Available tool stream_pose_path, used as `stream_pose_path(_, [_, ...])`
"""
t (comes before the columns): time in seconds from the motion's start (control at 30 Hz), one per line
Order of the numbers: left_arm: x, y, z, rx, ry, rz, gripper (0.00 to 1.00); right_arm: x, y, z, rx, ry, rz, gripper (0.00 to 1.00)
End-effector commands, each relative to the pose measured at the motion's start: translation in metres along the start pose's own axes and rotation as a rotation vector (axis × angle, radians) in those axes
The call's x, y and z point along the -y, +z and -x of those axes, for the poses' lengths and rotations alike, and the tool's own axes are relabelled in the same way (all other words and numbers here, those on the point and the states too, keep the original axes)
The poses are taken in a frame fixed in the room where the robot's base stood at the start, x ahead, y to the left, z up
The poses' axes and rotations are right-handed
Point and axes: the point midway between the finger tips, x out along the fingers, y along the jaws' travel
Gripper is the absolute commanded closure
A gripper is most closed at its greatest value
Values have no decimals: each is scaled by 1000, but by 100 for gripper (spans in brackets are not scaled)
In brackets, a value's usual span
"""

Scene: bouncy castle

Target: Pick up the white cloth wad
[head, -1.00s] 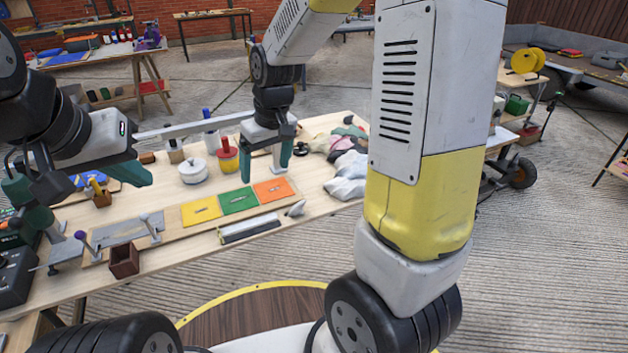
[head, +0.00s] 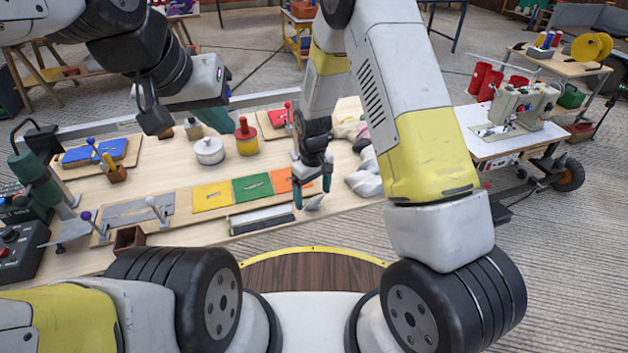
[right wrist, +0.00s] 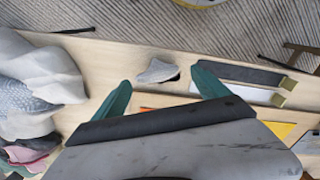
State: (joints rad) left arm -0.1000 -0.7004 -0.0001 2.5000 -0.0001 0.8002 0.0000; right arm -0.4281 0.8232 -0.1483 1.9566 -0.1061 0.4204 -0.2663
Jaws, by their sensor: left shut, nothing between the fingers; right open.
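A small whitish, crumpled-looking lump (head: 315,202) lies on the workbench near its front edge, right of the steel strip. It looks like the white cloth wad. In the right wrist view the lump (right wrist: 157,71) shows between and beyond my fingertips, untouched. My right gripper (head: 312,190) is open and empty, pointing down near it. A larger heap of pale cloth (head: 364,176) lies to the right; in the right wrist view this heap (right wrist: 38,85) fills the left side. My left gripper (head: 222,122) is shut and empty, raised over the bench's left half.
The workbench (head: 180,172) holds yellow, green and orange panels (head: 252,187), a white pot (head: 209,151) and a red-yellow can (head: 246,138). The steel strip (head: 262,217) lies just left of the lump. A sewing machine (head: 515,105) stands on a separate table at right.

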Motion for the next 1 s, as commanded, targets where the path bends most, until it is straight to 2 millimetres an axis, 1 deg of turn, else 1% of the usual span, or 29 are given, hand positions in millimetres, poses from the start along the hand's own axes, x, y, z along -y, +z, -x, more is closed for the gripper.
stream_pose_path(0.03, [0,0,0,0,0,0,100,1,2,-9,4,-1,0,15])
stream_pose_path(0.1, [0,0,0,0,0,0,100,0,2,-19,3,-1,0,15])
stream_pose_path(0.2, [0,0,0,0,0,0,100,0,1,-27,1,0,0,15])
stream_pose_path(0.43, [0,0,0,0,0,0,100,0,1,-28,0,0,0,15])
stream_pose_path(0.47, [0,0,0,0,0,0,100,0,1,-28,0,0,0,17])
stream_pose_path(0.5, [0,0,0,0,0,0,100,0,1,-28,0,0,0,25])
stream_pose_path(0.57, [0,0,0,0,0,0,100,0,1,-28,0,0,-1,37])
stream_pose_path(0.7, [0,0,0,0,0,0,100,0,1,-28,0,0,0,64])
stream_pose_path(0.77, [0,0,0,0,0,0,100,0,1,-28,0,0,0,76])
stream_pose_path(1.0, [0,0,0,0,0,0,100,0,1,-27,0,0,0,77])
